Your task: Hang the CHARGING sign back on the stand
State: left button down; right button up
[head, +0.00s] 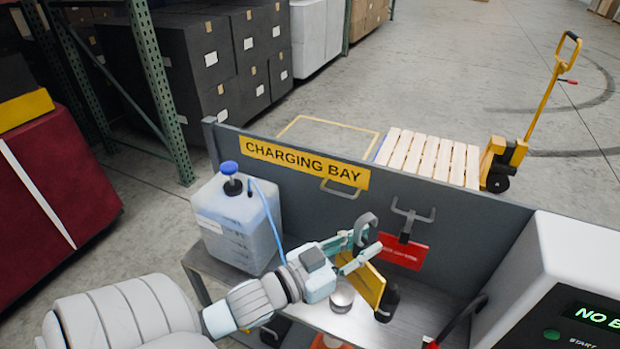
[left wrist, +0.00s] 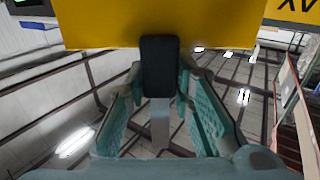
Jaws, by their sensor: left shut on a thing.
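A yellow sign (head: 364,284) is held tilted at my left gripper (head: 362,250), with its lettering not readable from here. A grey hook-shaped part is at its upper end and a black block at its lower end. In the left wrist view the yellow board (left wrist: 110,25) fills the top, and a black piece (left wrist: 160,66) sits between the teal fingers of my left gripper (left wrist: 160,85). A grey two-pronged bracket (head: 406,218) is on the grey back panel (head: 465,215), right of the sign and apart from it. My right gripper is not in view.
A red plate (head: 404,252) is on the panel below the bracket. A yellow CHARGING BAY plate (head: 305,162) is at the panel's upper left. A jug with a blue cap (head: 238,225) stands left, a round metal thing (head: 342,297) below my gripper, a white charger (head: 590,255) right.

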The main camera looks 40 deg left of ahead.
pick_arm(q)
jog(key=w+a+f+n+y+b, duration=0.2)
jog(key=a+f+n+y+b, duration=0.4)
jog(key=a+f+y+b, duration=0.65)
jog(key=shift+n+h, duration=0.3)
jog(key=shift+h, duration=0.65)
jog(key=x, duration=1)
jog(key=f+x, duration=0.1)
jog(key=x, duration=0.5)
jog(key=shift+d, duration=0.3)
notch_tip(320, 180, down, 3)
jog(key=shift+r+b, duration=0.1)
jog(key=shift+b, duration=1.15)
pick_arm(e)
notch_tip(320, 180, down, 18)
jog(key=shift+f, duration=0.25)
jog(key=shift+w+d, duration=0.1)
